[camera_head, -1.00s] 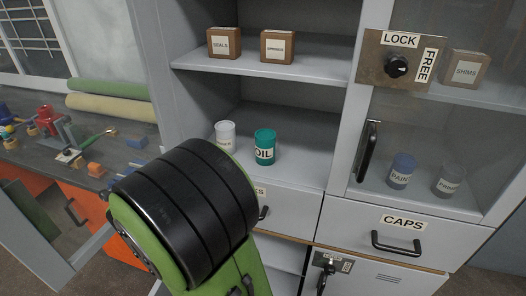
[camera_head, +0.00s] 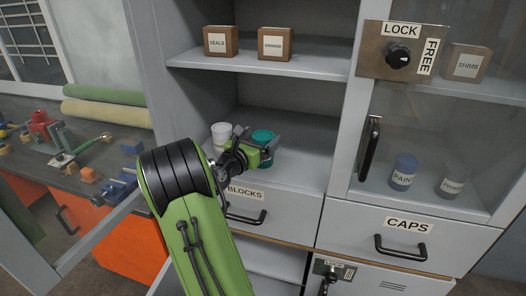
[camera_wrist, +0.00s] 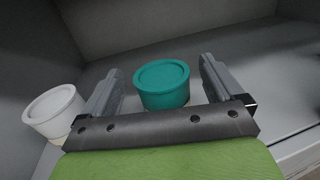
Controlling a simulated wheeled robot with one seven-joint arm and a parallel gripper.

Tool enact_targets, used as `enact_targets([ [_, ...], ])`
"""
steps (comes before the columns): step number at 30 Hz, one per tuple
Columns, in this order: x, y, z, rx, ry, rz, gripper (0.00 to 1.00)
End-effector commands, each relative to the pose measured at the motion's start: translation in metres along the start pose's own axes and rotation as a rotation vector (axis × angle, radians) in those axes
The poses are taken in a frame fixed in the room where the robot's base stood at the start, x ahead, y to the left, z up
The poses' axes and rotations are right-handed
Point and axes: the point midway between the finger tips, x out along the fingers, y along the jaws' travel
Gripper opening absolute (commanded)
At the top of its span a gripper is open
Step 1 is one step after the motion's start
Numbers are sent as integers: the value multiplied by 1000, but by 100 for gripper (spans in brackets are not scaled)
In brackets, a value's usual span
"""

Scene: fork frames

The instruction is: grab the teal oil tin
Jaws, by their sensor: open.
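The teal oil tin (camera_head: 263,136) stands upright on the lower open shelf of the cabinet. In the head view my gripper (camera_head: 262,148) is in front of it and hides most of its body and label. In the wrist view the tin (camera_wrist: 162,84) sits between the two open fingers of my gripper (camera_wrist: 160,90), with a gap on both sides. The fingers look apart from the tin. The tin's lower front is hidden by the gripper body.
A white tin (camera_head: 221,134) stands just left of the oil tin, close to my left finger; it also shows in the wrist view (camera_wrist: 53,109). The shelf's right side is clear. A glass door (camera_head: 440,130) with a handle (camera_head: 369,149) closes the right compartment. The BLOCKS drawer (camera_head: 285,200) is below.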

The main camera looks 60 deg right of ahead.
Motion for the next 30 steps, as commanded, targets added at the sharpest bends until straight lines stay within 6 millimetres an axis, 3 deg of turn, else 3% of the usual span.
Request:
enact_targets([
  [3,25,-2,-3,4,-1,-6,94],
  [6,36,-1,-3,2,0,-4,94],
  [13,37,0,-2,1,1,0,92],
  [27,37,0,-2,1,1,-1,21],
  [30,37,-1,-1,2,-2,-1,21],
])
